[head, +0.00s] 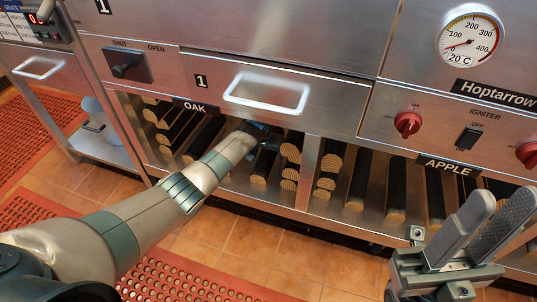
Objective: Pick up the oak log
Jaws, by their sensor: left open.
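Oak logs lie in the shelf bay under the OAK label (195,107), dark-barked with pale cut ends. One oak log (259,180) lies just right of my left wrist, its end facing out. More oak logs (165,138) lie to the left, and cut ends (290,172) are stacked at the bay's right side. My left gripper (262,131) reaches into the bay above the logs. It is open, its fingers mostly hidden by the wrist and shadow; contact with a log cannot be made out. My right gripper (503,205) is open and empty at lower right, outside the shelf.
A metal post (309,160) divides the oak bay from apple logs (358,180) under the APPLE label (447,163). A drawer handle (265,92) juts out above my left gripper. Red knobs (407,122) are at right.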

